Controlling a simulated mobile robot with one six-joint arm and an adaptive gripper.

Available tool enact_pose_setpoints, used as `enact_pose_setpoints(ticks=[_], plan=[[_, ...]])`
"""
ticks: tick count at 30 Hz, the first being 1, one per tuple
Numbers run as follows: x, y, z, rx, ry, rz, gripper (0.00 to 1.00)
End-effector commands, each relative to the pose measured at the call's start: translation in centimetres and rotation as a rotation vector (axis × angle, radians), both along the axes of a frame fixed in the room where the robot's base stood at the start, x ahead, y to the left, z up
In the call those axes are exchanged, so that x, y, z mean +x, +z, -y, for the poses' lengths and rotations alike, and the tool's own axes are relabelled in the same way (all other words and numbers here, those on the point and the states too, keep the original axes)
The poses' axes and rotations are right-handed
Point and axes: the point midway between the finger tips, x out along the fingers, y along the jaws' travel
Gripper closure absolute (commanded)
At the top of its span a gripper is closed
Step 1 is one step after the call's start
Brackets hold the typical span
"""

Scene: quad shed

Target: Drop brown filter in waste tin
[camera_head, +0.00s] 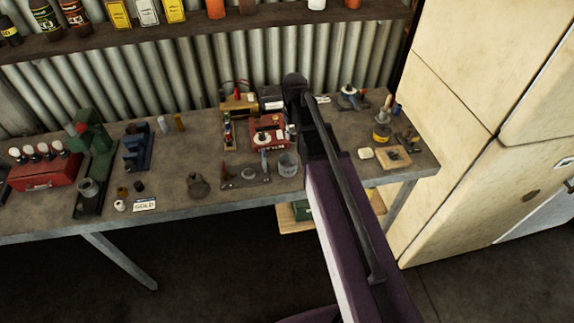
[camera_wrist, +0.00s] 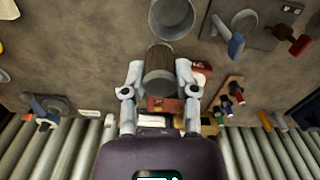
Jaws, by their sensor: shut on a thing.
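My gripper (camera_wrist: 160,72) is shut on the brown filter (camera_wrist: 160,60), a short brown cylinder held between its two fingers. The filter is above the bench in the wrist view, and my arm hides it in the head view. The waste tin looks to be the grey open tin (camera_head: 288,165) near the bench's front edge, left of my arm. In the wrist view the tin (camera_wrist: 172,16) is at the top edge, just beyond the filter and partly cut off. The filter appears apart from the tin, but their height difference is unclear.
A dark plate (camera_wrist: 262,38) with a grey cup and blue and red handles lies beside the tin. A red device (camera_head: 268,132) stands behind the tin. A green press (camera_head: 92,140) and red box (camera_head: 45,172) are at left. Cream cabinets (camera_head: 480,120) stand at right.

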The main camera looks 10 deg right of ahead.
Motion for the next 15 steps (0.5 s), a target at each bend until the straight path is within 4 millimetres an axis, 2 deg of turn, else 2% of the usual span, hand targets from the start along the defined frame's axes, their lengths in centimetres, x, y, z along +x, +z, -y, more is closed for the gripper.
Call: enact_pose_setpoints(ticks=[8,15], plan=[[0.0,-0.3,-0.1,0.000,0.001,0.000,0.90],[0.0,-1.6,-0.1,0.000,0.002,0.000,0.90]])
